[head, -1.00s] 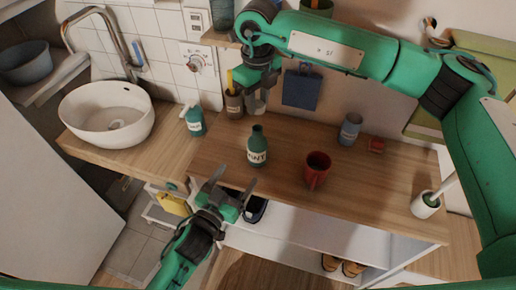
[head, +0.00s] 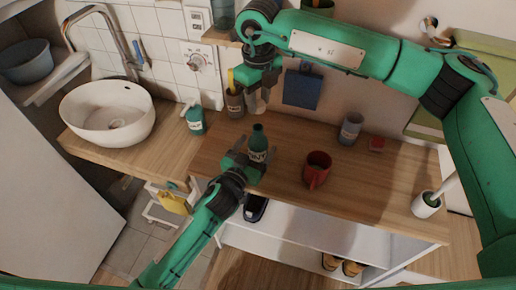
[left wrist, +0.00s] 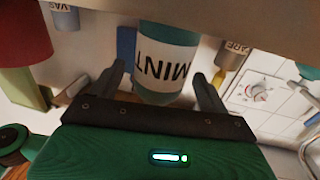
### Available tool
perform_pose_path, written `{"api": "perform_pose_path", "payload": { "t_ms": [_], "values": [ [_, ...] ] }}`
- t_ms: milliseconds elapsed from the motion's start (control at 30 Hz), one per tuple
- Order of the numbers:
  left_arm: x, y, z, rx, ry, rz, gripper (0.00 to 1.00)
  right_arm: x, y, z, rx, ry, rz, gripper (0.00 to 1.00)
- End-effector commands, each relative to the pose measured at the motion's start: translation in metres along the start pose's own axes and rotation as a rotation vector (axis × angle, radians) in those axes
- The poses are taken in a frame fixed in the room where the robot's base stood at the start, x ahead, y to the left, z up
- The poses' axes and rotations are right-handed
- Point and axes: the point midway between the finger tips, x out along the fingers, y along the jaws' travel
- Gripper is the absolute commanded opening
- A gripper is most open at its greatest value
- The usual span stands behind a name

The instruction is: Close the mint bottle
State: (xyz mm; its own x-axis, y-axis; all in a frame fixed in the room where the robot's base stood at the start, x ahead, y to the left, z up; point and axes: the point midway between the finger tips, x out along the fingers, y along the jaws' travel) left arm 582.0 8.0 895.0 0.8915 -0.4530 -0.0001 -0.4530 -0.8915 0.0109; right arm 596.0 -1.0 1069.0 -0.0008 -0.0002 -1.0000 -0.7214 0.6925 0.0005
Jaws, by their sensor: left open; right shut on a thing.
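The mint bottle (head: 259,135) stands upright on the wooden counter, teal with a white MINT label and a dark, narrow neck. My left gripper (head: 256,158) is open at the bottle, with its fingers on either side of the body. In the left wrist view the bottle (left wrist: 168,62) appears upside down between the two spread fingers, with gaps still visible beside it. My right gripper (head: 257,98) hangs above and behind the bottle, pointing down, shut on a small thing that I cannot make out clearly. No separate cap shows on the counter.
A red mug (head: 316,168) stands right of the bottle, and a teal spray bottle (head: 195,120) to the left. A white sink basin (head: 107,113) is at left.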

Motion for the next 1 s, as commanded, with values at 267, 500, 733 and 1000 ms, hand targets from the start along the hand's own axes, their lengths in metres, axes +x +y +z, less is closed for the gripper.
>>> {"api": "perform_pose_path", "payload": {
  "t_ms": [267, 500, 733, 1000],
  "values": [
    [0.0, 0.0, 0.0, 0.0, -0.001, 0.0, 0.74, 0.0, 0.0, 0.0, 0.0, 0.0, 0.0, 0.12],
    [0.0, 0.0, 0.0, 0.0, -0.001, 0.0, 0.27, 0.0, 0.0, 0.0, 0.0, 0.0, 0.0, 0.12],
    [0.0, 0.0, 0.001, 0.0, -0.001, 0.0, 0.11, 0.005, 0.0, 0.0, 0.0, 0.001, 0.0, 0.12],
    [0.0, 0.0, 0.001, 0.0, -0.001, 0.0, 0.11, 0.042, 0.0, 0.0, 0.0, 0.004, 0.0, 0.12]
  ]
}}
